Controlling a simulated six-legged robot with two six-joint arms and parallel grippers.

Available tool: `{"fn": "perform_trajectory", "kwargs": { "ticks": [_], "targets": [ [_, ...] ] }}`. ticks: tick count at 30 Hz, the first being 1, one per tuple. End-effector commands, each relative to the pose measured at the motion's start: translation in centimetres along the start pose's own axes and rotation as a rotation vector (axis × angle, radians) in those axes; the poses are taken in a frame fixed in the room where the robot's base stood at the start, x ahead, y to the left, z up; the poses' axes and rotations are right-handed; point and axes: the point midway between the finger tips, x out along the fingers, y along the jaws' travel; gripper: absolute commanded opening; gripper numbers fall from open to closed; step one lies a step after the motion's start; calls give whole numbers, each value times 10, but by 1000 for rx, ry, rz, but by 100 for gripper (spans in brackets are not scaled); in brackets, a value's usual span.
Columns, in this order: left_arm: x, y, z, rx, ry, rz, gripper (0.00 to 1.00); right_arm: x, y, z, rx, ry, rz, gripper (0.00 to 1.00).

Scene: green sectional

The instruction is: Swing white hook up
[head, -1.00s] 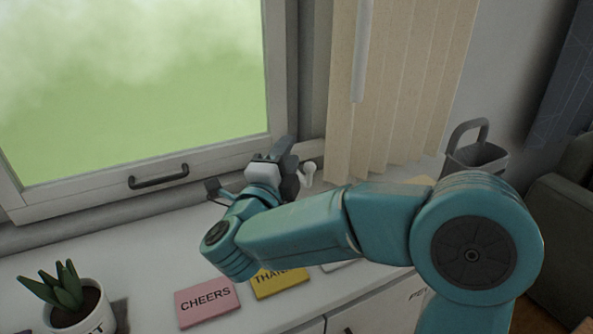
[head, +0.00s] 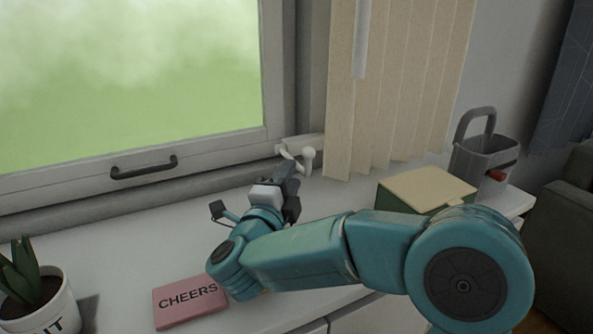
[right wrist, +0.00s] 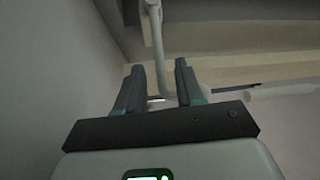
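The white hook (head: 308,158) is at the lower right corner of the window frame, beside the blind, with a pale rounded end. In the right wrist view it is a thin white rod (right wrist: 157,42) coming down from the top, its lower part in line with the gap between my fingers. My right gripper (head: 287,166) is just below and left of the hook in the head view. In the right wrist view its two fingers (right wrist: 160,70) are apart, and whether they touch the rod cannot be told. My left gripper is out of view.
The window handle (head: 144,167) is to the left. Vertical blinds (head: 398,90) hang to the right. On the white sill are a potted plant (head: 40,300), a pink CHEERS block (head: 190,302), a yellow-topped box (head: 428,188) and a grey basket (head: 485,155).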

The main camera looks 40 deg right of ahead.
Motion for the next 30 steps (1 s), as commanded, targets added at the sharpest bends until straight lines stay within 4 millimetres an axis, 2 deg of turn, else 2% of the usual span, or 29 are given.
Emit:
{"fn": "perform_trajectory", "kwargs": {
  "ticks": [3,9,19,22,23,30],
  "targets": [
    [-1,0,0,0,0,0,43,22,0,-1,0,4,1,37],
    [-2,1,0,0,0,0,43,46,0,0,0,2,1,37],
    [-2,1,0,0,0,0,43,50,0,0,0,-1,0,37],
    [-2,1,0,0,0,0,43,50,0,0,0,-1,0,4],
    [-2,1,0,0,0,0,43,50,0,0,0,-1,0,0],
    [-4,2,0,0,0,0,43,50,-2,0,-4,-1,4,0]
  ]
}}
